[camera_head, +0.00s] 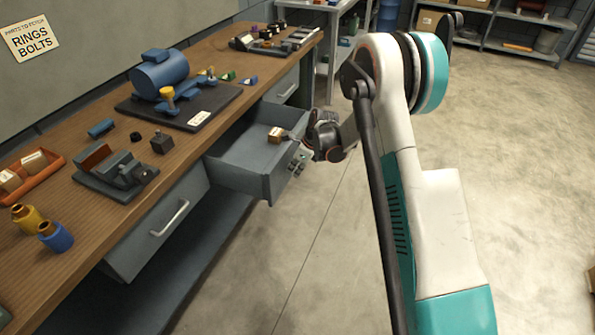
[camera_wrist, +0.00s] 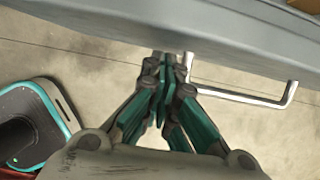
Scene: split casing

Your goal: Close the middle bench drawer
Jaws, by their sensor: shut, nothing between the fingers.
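The middle bench drawer (camera_head: 238,178) is pulled out from the workbench in the head view, with a small tan box (camera_head: 275,134) lying inside. In the wrist view the drawer's grey front (camera_wrist: 200,32) spans the top, with its metal bar handle (camera_wrist: 240,97) below it. My gripper (camera_wrist: 165,65) is shut and empty, its fingertips close to the drawer front and beside the left end of the handle. I cannot tell whether they touch. In the head view my wrist is at the front of the drawer and the fingertips are hard to make out.
The workbench (camera_head: 50,255) carries a blue motor-like casing (camera_head: 160,72), a vise (camera_head: 115,172) and small parts. A shut drawer (camera_head: 165,220) is nearer, another (camera_head: 282,88) farther along. Shelves (camera_head: 510,25) stand at the back.

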